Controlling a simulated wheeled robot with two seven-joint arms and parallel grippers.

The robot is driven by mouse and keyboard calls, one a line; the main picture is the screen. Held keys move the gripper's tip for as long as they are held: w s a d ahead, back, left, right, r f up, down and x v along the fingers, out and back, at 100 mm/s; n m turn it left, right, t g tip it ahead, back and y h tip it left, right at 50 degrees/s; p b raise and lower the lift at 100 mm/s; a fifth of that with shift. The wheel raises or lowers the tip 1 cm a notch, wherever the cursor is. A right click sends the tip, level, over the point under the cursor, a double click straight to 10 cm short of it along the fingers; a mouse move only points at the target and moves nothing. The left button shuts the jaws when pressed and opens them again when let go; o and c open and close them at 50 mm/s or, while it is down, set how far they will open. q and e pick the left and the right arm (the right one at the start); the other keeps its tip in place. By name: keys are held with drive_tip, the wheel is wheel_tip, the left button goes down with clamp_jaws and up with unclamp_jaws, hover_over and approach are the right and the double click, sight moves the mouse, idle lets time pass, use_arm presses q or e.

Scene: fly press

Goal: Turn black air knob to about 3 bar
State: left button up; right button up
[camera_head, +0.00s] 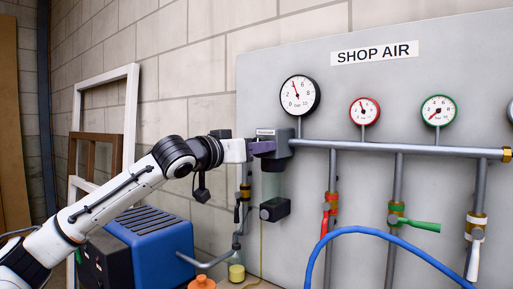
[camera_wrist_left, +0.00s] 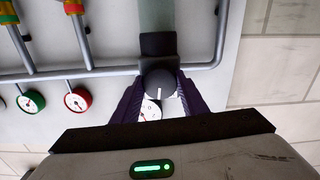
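The black air knob (camera_wrist_left: 160,84) faces my left wrist camera, with a white mark on its face. The purple fingers of my left gripper (camera_wrist_left: 160,92) lie on both sides of it and appear to touch it. In the head view my left gripper (camera_head: 262,148) is at the dark regulator body (camera_head: 282,143), and its fingers hide the knob. The large black-rimmed gauge (camera_head: 300,96) stands above it; its red needle points up and slightly left, between 2 and 6. In the wrist view a white dial shows partly between the fingers. My right gripper is not in view.
A grey pipe (camera_head: 400,148) runs right from the regulator along the grey panel (camera_head: 460,70). A red-rimmed gauge (camera_head: 364,111) and a green-rimmed gauge (camera_head: 438,110) sit above it. Valves and a blue hose (camera_head: 385,233) hang below. A blue machine (camera_head: 155,245) stands under my left arm.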

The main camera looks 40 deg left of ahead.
use_arm(q)
drive_tip(key=shift+c, duration=1.4)
drive_tip(key=shift+f+n, duration=0.1)
drive_tip(key=shift+n, duration=0.2)
drive_tip(key=n+b, duration=0.3)
drive_tip(key=n, duration=0.5)
drive_tip(key=o, duration=1)
drive_tip(key=shift+a, duration=0.1)
